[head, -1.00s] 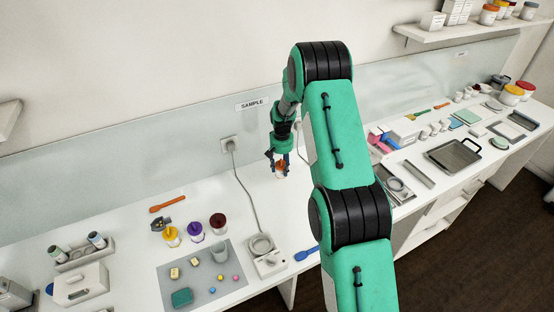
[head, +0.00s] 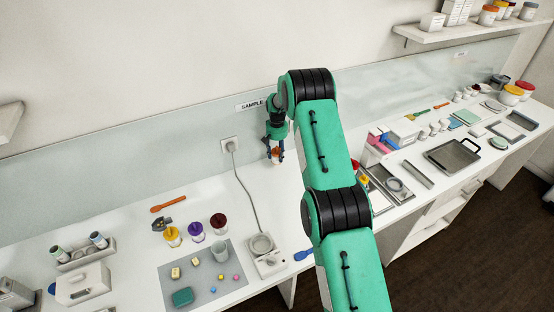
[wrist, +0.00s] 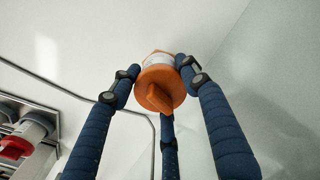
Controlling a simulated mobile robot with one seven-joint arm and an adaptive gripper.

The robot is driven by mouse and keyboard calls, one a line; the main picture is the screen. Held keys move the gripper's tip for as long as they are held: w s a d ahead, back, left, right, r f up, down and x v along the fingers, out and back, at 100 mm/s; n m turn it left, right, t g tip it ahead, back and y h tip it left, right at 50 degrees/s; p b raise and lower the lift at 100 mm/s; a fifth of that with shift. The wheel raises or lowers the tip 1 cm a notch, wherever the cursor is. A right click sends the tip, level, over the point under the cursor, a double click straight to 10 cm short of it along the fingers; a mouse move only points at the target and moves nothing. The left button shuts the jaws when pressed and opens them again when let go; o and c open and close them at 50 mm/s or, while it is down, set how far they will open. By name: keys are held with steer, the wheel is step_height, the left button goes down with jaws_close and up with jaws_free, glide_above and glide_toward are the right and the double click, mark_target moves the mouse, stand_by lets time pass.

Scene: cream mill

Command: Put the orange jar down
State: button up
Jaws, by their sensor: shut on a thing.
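The orange jar (wrist: 158,88) has an orange lid with a raised grip and a pale body. It sits between the blue fingers of my gripper (wrist: 162,78), which are closed around it. In the head view my gripper (head: 275,154) is over the back part of the white bench (head: 262,200), near the splashback, with the jar (head: 276,157) small between its fingertips. I cannot tell whether the jar's base touches the bench. The far side of the jar is hidden.
A grey cable (head: 247,190) runs from the wall socket (head: 230,144) to a small scale (head: 262,246), left of my gripper. Jars with yellow, purple and dark red lids (head: 218,222) stand further left. Bare bench surrounds the gripper. My arm hides part of the bench on the right.

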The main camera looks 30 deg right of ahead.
mark_target(277, 158)
stand_by(0.4)
steer(key=shift+f+p, duration=0.35)
steer(key=shift+f, duration=1.35)
steer(key=shift+f, duration=0.2)
steer(key=o, duration=1)
steer(key=shift+r, duration=0.15)
step_height(277, 158, up, 12)
steer(key=shift+r+b, duration=0.1)
steer(key=shift+b, duration=0.55)
